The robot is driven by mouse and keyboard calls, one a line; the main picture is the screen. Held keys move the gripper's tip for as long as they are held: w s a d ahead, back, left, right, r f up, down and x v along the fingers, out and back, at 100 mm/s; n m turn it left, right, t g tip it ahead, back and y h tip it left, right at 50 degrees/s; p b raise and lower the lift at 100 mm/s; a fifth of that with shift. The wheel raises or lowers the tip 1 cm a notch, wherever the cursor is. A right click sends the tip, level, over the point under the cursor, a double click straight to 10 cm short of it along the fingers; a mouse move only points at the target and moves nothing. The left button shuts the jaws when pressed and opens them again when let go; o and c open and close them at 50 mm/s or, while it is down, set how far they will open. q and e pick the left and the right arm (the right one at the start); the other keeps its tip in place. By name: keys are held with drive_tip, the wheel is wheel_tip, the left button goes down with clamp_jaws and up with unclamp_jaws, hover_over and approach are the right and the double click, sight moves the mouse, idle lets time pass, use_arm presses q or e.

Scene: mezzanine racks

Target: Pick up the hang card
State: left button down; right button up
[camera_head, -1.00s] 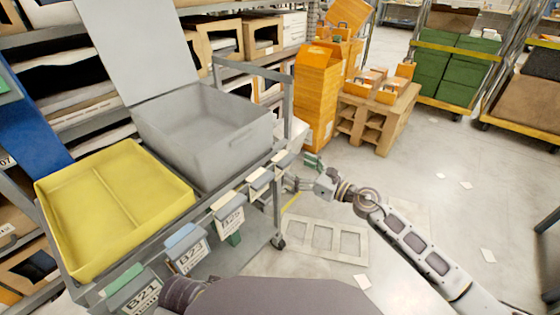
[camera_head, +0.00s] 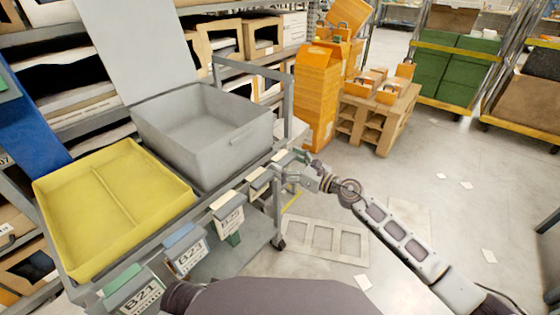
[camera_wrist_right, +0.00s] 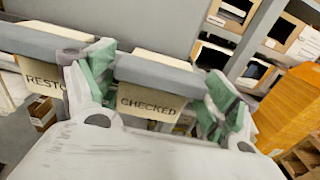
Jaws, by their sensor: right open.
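In the right wrist view a cream card reading CHECKED (camera_wrist_right: 150,104) hangs upright between the fingers of my right gripper (camera_wrist_right: 158,88). The gripper is open, with one green-padded finger on each side of the card. In the head view my right gripper (camera_head: 298,162) is at the far right end of the row of cards and partly hides that end. A second card (camera_wrist_right: 42,80), whose lettering begins REST, hangs just left of the left finger. My left gripper is out of view.
The cart carries a yellow tray (camera_head: 63,190) and a grey bin (camera_head: 190,165). More cards, one marked B23 (camera_head: 190,257), hang nearer to me. An orange carton (camera_head: 316,100) and a wooden pallet stand beyond the gripper. The floor to the right is mostly clear.

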idle(0.5)
drive_tip(key=c, duration=0.7)
drive_tip(key=shift+r, duration=0.15)
